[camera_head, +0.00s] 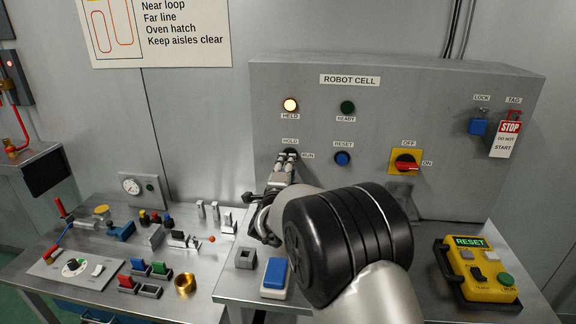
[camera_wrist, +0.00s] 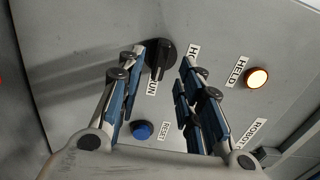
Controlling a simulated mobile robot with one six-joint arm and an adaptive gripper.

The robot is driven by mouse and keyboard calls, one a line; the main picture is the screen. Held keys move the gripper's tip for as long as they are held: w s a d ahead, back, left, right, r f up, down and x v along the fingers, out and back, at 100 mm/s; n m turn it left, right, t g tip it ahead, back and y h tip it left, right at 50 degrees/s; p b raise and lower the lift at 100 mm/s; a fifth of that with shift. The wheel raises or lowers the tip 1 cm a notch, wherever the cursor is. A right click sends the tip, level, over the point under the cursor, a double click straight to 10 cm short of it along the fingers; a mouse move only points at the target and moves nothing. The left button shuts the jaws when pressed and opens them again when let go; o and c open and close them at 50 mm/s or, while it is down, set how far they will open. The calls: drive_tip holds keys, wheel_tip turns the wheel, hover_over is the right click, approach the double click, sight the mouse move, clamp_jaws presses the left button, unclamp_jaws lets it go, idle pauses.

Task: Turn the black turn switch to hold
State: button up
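The black turn switch (camera_wrist: 161,55) is on the grey panel, between my fingertips in the wrist view. Its handle points down in that view, toward the RUN label (camera_wrist: 153,86); the HOLD label (camera_wrist: 195,52) is to its right. My gripper (camera_wrist: 161,65) is open, with one finger on each side of the switch; gaps show, and I see no clear contact. In the head view my gripper (camera_head: 283,162) reaches up to the panel, and the switch (camera_head: 291,152) is mostly hidden behind the fingertips.
On the panel, the HELD lamp (camera_head: 290,104) is lit and the READY lamp (camera_head: 347,107) is dark. The blue RESET button (camera_head: 342,158) and red-yellow OFF/ON switch (camera_head: 405,163) are to the right. A yellow pendant (camera_head: 480,274) and several small parts lie on the benches below.

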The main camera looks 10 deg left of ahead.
drive_tip(key=w, duration=0.3)
drive_tip(key=shift+w+d, duration=0.1)
drive_tip(key=shift+w, duration=0.05)
drive_tip(key=shift+c, duration=0.4)
clamp_jaws()
